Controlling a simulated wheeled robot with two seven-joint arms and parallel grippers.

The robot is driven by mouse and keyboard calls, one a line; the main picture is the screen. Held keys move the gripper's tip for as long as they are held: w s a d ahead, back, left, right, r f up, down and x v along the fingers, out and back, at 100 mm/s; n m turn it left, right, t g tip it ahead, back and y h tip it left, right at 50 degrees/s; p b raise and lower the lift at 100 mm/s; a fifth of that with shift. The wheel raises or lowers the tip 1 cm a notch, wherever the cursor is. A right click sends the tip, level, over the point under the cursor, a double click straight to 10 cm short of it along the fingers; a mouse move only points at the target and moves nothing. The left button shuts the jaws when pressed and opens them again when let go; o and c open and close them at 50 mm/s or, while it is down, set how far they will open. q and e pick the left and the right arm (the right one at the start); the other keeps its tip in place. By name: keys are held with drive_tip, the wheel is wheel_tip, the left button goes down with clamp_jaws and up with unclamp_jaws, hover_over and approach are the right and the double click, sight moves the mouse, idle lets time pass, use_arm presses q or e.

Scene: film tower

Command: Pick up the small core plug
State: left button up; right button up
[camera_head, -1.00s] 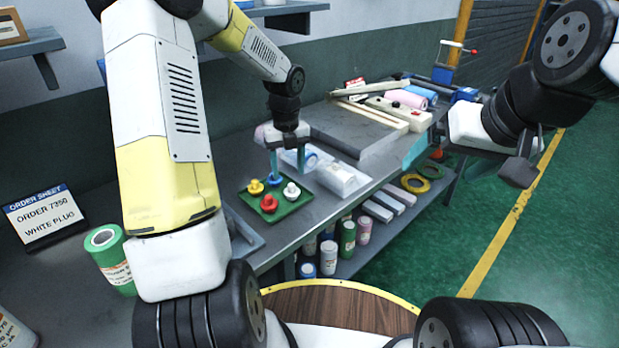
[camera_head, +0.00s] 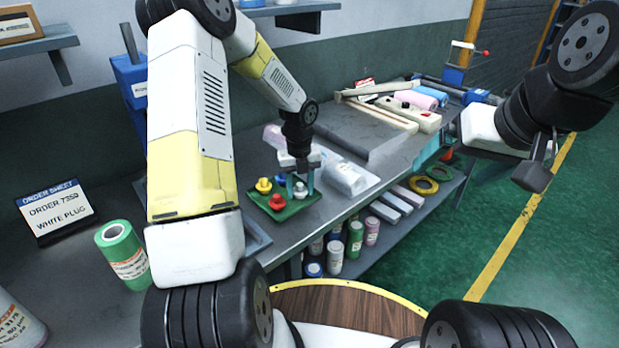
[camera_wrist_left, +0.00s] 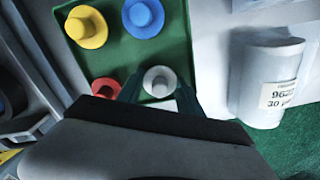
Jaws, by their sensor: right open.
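A white plug (camera_head: 300,190) stands in a green tray (camera_head: 283,213) on the bench, with a red plug (camera_head: 277,202), a yellow plug (camera_head: 263,185) and a blue plug (camera_head: 280,179). In the left wrist view the white plug (camera_wrist_left: 160,82) lies between the fingers of my left gripper (camera_wrist_left: 160,94). In the head view my left gripper (camera_head: 300,182) points down over the tray, its fingers apart on either side of the white plug. My right gripper (camera_head: 538,168) is open and empty, far right, away from the tray.
An order sheet (camera_head: 54,211) reading "ORDER 7350 WHITE PLUG" stands at left beside a green roll (camera_head: 122,254). A wrapped white roll (camera_head: 345,178) lies right of the tray. More rolls stand on the lower shelf (camera_head: 375,240).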

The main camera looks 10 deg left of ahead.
use_arm(q)
drive_tip(key=c, duration=0.7)
drive_tip(key=shift+c, duration=0.2)
